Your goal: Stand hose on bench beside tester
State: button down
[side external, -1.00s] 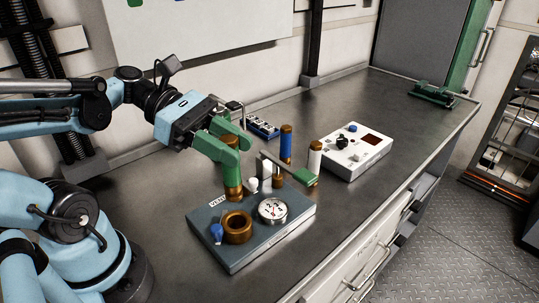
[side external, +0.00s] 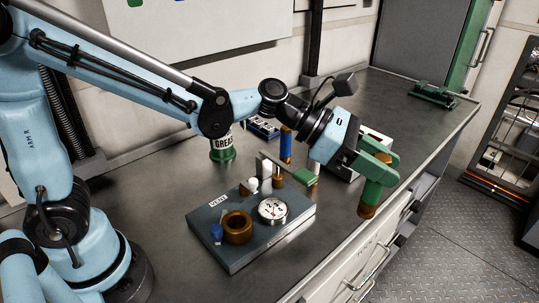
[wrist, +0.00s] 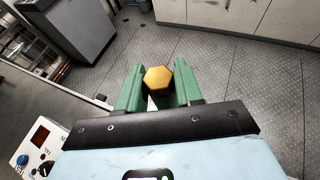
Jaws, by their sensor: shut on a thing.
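My gripper (side external: 375,180) is shut on the hose, gripping a piece whose body is mostly hidden by the green fingers. The hose's brass end (side external: 368,210) sticks out below the fingers, above the bench's front side. In the wrist view, its hexagonal brass top (wrist: 158,80) sits between the two fingers (wrist: 157,92). The white tester (side external: 378,134) is largely hidden behind my gripper in the side view. In the wrist view the tester (wrist: 38,143) shows a dark red display and knobs at lower left.
A grease can (side external: 222,148) stands farther left.

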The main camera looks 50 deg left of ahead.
jog(key=shift+w+d+f, duration=0.15)
jog(key=shift+d, duration=0.3)
jog(key=shift+w+f, duration=0.15)
jog(key=shift+w, duration=0.15)
jog(key=w+a+f, duration=0.7)
jog(key=w+f, duration=0.1)
jog(key=f, duration=0.2)
jog(key=shift+w+f, duration=0.25)
jog(key=shift+f, duration=0.1)
jog(key=c, duration=0.7)
grip_release()
jog(key=shift+f, duration=0.1)
jog(key=shift+c, duration=0.2)
